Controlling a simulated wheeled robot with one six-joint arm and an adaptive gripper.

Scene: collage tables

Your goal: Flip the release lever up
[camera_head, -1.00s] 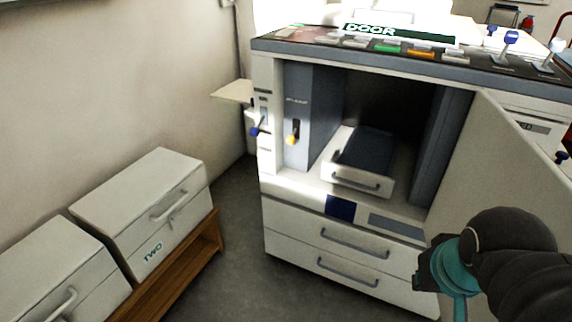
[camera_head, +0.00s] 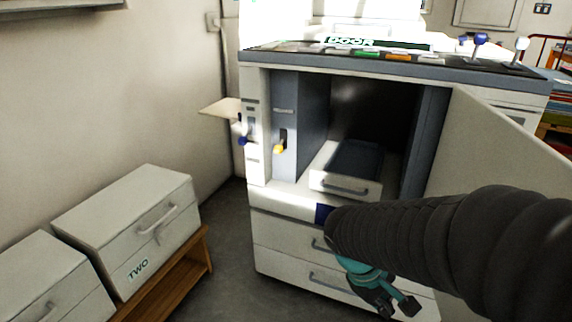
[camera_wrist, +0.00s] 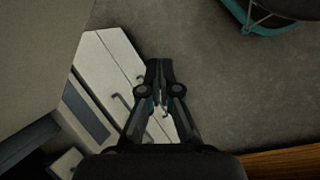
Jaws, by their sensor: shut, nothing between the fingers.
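A small lever with a yellow knob (camera_head: 279,148) sits in a dark slot on the grey inner panel at the left of the open machine bay. Its knob is at the low end of the slot. The label above it is too small to read. My gripper (camera_head: 396,308) is low in front of the machine's drawers, well right of and below the lever, pointing down. In the wrist view its fingers (camera_wrist: 160,66) are together with nothing between them, above the floor and the drawer fronts. The lever does not show in the wrist view.
The machine's open door (camera_head: 500,165) stands to the right. A tray drawer (camera_head: 343,186) sticks out inside the bay. A blue-knobbed lever (camera_head: 243,140) and a side shelf (camera_head: 220,108) are on the outer left. A box marked TWO (camera_head: 125,215) stands on a wooden bench.

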